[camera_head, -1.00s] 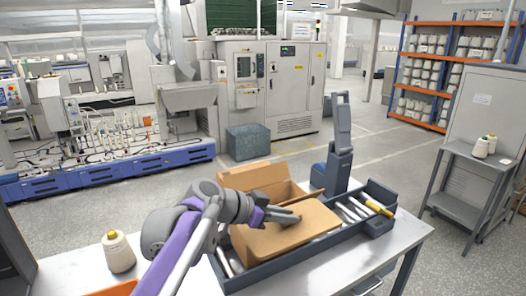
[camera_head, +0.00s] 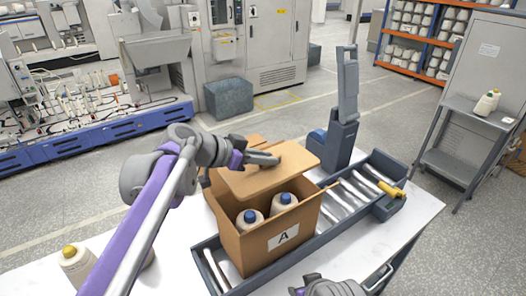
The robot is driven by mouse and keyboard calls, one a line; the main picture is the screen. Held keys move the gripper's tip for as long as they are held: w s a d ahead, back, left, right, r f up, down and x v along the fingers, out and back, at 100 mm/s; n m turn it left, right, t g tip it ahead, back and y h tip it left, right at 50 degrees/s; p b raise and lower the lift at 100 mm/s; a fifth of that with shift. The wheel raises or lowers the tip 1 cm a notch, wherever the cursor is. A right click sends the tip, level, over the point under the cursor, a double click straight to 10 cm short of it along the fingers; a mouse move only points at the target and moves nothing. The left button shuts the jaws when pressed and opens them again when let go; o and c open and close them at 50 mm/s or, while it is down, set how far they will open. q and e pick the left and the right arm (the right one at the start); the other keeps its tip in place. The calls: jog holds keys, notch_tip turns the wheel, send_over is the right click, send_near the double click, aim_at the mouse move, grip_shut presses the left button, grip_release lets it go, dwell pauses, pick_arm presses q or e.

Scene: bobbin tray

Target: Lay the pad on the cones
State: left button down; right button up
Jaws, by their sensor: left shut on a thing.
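The tan pad (camera_head: 240,184) is in my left gripper (camera_head: 266,159), which is shut on it. The pad is held over the back part of an open cardboard box (camera_head: 258,250) marked A. Two pale cones with blue tops, a left one (camera_head: 250,222) and a right one (camera_head: 284,203), stand upright in the front of the box. The pad hides the back of the box, and any cones there are out of sight. Part of my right gripper (camera_head: 328,287) shows at the bottom edge; its jaws cannot be made out.
A dark upright device (camera_head: 341,133) stands behind the tray. A cone with a yellow top (camera_head: 76,262) stands at the left on the white table.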

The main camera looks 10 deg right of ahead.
pick_arm(q)
jog(key=shift+f, duration=0.65)
notch_tip(320, 180, down, 12)
jog(key=b, duration=0.5)
jog(key=shift+r+b, duration=0.15)
jog(key=shift+b, duration=0.25)
pick_arm(e)
jog(key=shift+g, duration=0.5)
jog(key=shift+s+f, duration=0.65)
jog(key=shift+f, duration=0.8)
jog(key=shift+s+f, duration=0.7)
jog(key=shift+f, duration=0.7)
jog(key=shift+s+f, duration=0.65)
jog(key=shift+f, duration=0.8)
pick_arm(q)
jog(key=shift+w, duration=0.1)
jog(key=c, duration=0.7)
grip_release()
jog(key=shift+a, duration=0.1)
jog(key=v, duration=1)
jog(key=shift+a+r, duration=0.15)
jog(key=shift+a, duration=0.15)
